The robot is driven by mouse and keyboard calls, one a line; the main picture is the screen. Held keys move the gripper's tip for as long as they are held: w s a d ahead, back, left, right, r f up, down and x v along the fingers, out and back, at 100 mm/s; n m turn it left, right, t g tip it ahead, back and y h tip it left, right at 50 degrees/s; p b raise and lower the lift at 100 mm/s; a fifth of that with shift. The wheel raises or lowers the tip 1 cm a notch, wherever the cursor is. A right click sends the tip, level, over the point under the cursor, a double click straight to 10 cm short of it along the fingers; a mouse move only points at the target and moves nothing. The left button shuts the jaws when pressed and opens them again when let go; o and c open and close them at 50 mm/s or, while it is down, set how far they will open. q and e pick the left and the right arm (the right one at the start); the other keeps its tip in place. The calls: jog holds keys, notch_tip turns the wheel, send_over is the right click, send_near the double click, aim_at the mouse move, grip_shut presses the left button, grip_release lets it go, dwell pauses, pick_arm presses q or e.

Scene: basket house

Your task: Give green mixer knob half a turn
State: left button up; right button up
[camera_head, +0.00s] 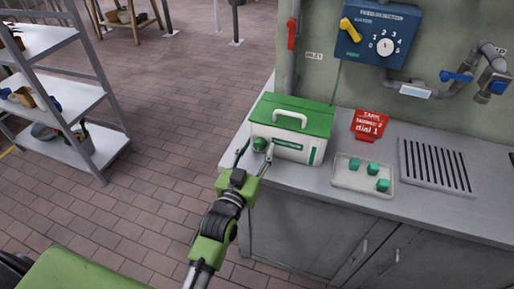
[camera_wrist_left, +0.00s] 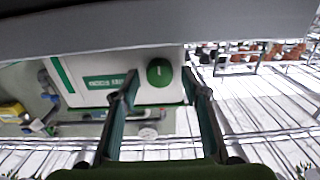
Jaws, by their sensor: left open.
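The green mixer knob (camera_head: 260,144) is on the front left of a white box with a green lid and white handle (camera_head: 291,119). The box stands on the left end of the grey counter. In the left wrist view the knob (camera_wrist_left: 159,72) is round and green with a short light mark, beside a green label on the white face. My left gripper (camera_head: 256,153) is open, with its fingers close to the knob at the box's left front. In the left wrist view its fingers (camera_wrist_left: 158,88) are spread below and around the knob; contact cannot be told. My right gripper is not in view.
A blue dial panel (camera_head: 378,35) is on the wall. Shelves (camera_head: 80,104) stand left; the brick floor between is clear.

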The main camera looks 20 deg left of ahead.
pick_arm(q)
jog(key=c, duration=1.1)
jog(key=shift+r+n+p, duration=0.1)
jog(key=shift+n+p, duration=0.35)
jog(key=shift+n, duration=0.05)
jog(key=o, duration=1.1)
jog(key=s, duration=1.2)
jog(key=shift+a, duration=0.2)
